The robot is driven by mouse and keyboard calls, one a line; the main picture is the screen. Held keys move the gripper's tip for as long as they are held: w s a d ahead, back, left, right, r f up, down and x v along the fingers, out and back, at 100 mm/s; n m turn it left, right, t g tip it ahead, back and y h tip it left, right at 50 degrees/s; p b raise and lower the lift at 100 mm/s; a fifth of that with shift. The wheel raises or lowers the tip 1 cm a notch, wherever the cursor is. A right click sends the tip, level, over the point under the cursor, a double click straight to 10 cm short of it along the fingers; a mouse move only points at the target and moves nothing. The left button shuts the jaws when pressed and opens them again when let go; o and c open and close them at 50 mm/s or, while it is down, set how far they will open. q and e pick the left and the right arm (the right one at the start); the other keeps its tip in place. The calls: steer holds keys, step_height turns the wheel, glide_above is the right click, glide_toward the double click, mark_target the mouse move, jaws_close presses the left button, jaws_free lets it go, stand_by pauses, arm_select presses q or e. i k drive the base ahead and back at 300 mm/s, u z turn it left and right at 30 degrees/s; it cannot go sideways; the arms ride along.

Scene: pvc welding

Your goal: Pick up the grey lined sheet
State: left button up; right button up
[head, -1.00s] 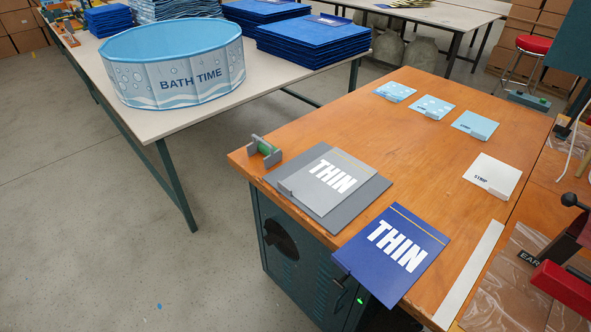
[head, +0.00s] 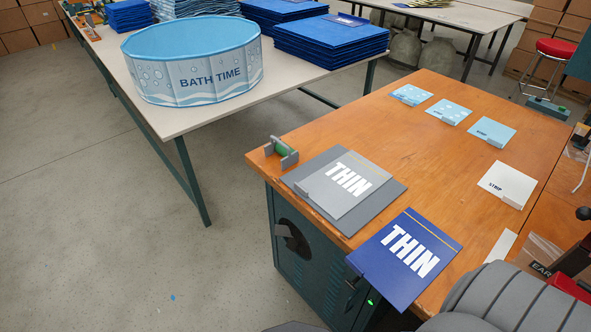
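The grey lined sheet (head: 345,186) lies flat on the orange-brown wooden bench, on top of a larger, darker grey sheet (head: 375,206). It is light grey with white "THIN" lettering and a thin coloured line near its far edge. A small light grey block stands at its near left edge. A grey ribbed part of mine fills the bottom right corner, and a dark piece shows at the bottom edge. Neither gripper's fingers are in view.
A blue "THIN" sheet (head: 407,258) overhangs the bench's front edge. A green roller in a grey holder (head: 282,152) sits at the left corner. Light blue patches (head: 449,112) and a white "STRIP" sheet (head: 507,186) lie to the right. The bench middle (head: 400,140) is clear.

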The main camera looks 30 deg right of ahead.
mark_target(337, 187)
steer(key=u, duration=0.05)
steer(key=i, duration=2.7)
steer(key=z, duration=2.35)
